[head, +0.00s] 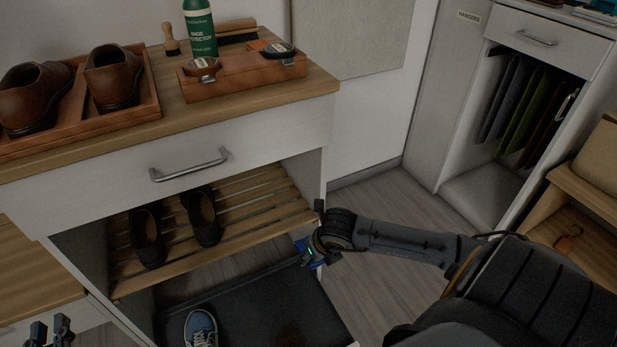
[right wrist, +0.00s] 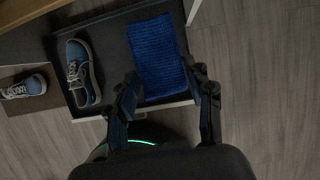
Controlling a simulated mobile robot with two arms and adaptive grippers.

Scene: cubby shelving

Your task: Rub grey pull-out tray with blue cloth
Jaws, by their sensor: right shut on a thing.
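The dark grey pull-out tray (head: 250,300) is out at the bottom of the shoe cabinet; it also shows in the right wrist view (right wrist: 112,40). A dim brownish patch shows on its floor at the right in the head view. The blue cloth (right wrist: 156,55) lies spread over the tray's right part in the right wrist view, its near end between my right gripper's fingers (right wrist: 165,82). In the head view my right gripper (head: 308,254) is at the tray's right side, with only a bit of cloth visible. My left gripper (head: 50,330) is low at the left, fingers apart and empty.
A blue shoe (head: 200,329) stands in the tray's left part. Dark shoes (head: 203,215) sit on the slatted shelf above. Bare floor (head: 375,215) lies to the right.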

